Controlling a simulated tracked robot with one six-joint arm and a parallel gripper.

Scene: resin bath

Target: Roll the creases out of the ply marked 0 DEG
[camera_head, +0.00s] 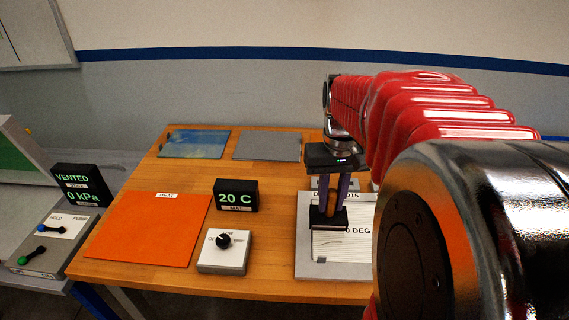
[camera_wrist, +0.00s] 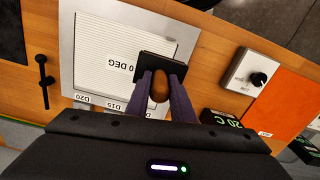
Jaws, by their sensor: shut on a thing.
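The ply marked 0 DEG (camera_head: 342,251) is a white, finely lined sheet on a pale grey plate (camera_head: 307,268) at the table's right; it also shows in the wrist view (camera_wrist: 103,45). A short dark curved line shows on it in the head view. My gripper (camera_head: 334,197) points down, its purple fingers shut on the wooden handle of a dark block-like tool (camera_head: 328,220). In the wrist view the tool (camera_wrist: 146,68) overlaps the ply's edge by the lettering. I cannot tell whether it touches the ply. My arm hides the ply's right side in the head view.
An orange HEAT mat (camera_head: 150,228), a 20 C display (camera_head: 236,195) and a knob box (camera_head: 223,251) stand left of the plate. Two flat panels (camera_head: 267,146) lie at the back. A black T-shaped tool (camera_wrist: 42,82) lies beyond the plate. Labels D20 and D15 mark the plate's edge.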

